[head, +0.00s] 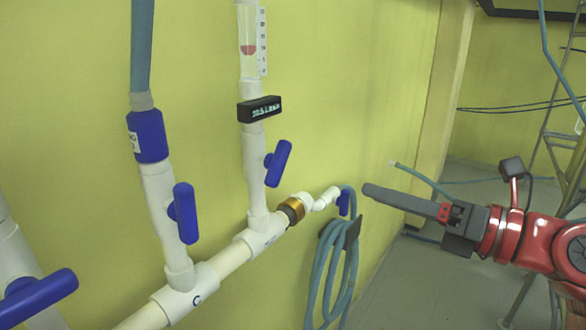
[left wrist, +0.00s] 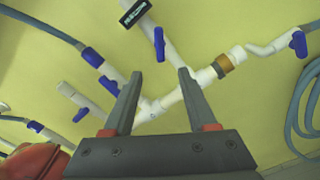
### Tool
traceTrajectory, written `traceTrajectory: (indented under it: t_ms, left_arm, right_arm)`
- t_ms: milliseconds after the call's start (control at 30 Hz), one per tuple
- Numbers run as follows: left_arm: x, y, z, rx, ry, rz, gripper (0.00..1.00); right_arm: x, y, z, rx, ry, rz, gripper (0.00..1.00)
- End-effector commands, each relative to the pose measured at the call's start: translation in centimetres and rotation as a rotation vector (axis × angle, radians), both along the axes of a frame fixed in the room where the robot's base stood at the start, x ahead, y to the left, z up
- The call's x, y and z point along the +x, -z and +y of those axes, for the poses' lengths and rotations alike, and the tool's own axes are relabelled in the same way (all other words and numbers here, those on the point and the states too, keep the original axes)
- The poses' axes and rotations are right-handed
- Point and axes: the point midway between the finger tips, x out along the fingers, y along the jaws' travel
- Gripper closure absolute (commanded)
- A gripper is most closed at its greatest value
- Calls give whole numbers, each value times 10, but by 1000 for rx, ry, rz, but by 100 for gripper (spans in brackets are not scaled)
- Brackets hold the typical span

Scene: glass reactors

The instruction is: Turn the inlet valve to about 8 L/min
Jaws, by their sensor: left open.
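A blue-handled valve (head: 278,163) sits on the white upright pipe below a black digital readout (head: 260,109) and a clear flow tube with a red float (head: 248,50). Its handle stands near upright, slightly tilted. The readout's digits are too small to read. In the left wrist view the valve handle (left wrist: 159,44) shows beyond and between the fingertips, below the readout (left wrist: 133,12). My left gripper (head: 370,190) is to the right of the valve in the head view, apart from it, seen edge-on. In the wrist view its fingers (left wrist: 158,75) are spread and empty.
Another blue valve (head: 184,212) is on the pipe to the left, and a third (head: 38,296) at lower left. A brass coupling (head: 291,210) and a small blue tap (head: 343,203) are at the pipe's far end. A coiled hose (head: 325,275) hangs on the yellow wall.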

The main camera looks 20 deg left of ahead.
Motion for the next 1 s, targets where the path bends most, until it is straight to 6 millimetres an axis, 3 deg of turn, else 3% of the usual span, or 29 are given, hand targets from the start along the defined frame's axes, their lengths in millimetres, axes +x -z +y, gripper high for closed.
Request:
traceTrajectory:
  t_ms: [367, 800, 1000]
  left_arm:
    - [9, -1, 28, -3, -5, 4, 43]
    - [42, -4, 122, -1, -7, 4, 43]
    - [53, -2, 151, -1, -7, 5, 43]
  right_arm:
    - [0, -13, 0, 0, 0, 0, 13]
    - [0, -56, 0, 0, 0, 0, 13]
    - [0, -68, 0, 0, 0, 0, 13]
